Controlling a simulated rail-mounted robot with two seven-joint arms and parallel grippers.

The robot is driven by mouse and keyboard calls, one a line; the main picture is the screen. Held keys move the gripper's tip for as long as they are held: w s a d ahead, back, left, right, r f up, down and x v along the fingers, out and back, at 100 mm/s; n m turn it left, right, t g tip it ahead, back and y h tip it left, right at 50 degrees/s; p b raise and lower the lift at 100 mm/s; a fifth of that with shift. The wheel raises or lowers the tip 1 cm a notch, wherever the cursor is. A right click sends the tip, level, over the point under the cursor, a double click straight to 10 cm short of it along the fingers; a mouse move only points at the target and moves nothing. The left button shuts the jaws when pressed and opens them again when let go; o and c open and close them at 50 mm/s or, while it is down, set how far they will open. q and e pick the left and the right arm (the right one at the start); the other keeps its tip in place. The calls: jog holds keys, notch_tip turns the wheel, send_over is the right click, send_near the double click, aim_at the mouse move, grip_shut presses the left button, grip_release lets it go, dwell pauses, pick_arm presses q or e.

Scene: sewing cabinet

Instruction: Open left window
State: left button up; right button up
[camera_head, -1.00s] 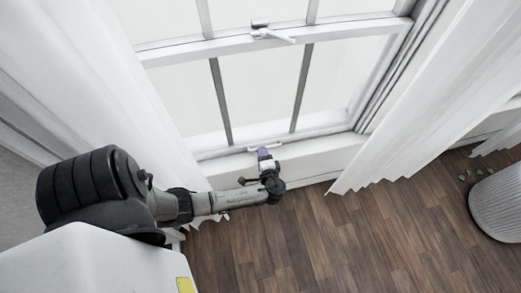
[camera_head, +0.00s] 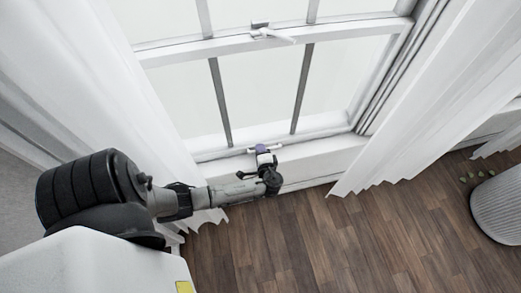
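A white sash window (camera_head: 248,137) fills the upper middle, with dark bars across its lower panes. A latch with a white lever (camera_head: 270,34) sits on the rail between the upper and lower sashes. A small white handle (camera_head: 251,150) is on the bottom rail of the lower sash, and the sash sits down at the sill. My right gripper is not in view.
White curtains hang on the left (camera_head: 125,90) and right (camera_head: 415,105) of the window. A ribbed pale basket (camera_head: 500,203) stands on the wooden floor (camera_head: 340,240) at the right. The floor below the window is clear.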

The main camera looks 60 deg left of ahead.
pick_arm(q)
grip_shut()
jog(key=shift+r, duration=0.25)
jog(key=p, duration=2.3)
send_near(257, 99)
jog(key=x, duration=0.2)
jog(key=f+x, duration=0.1)
jog(key=x, duration=0.2)
jog(key=shift+a, duration=0.1)
jog(key=shift+r, duration=0.5)
jog(key=shift+o, duration=2.4)
grip_release()
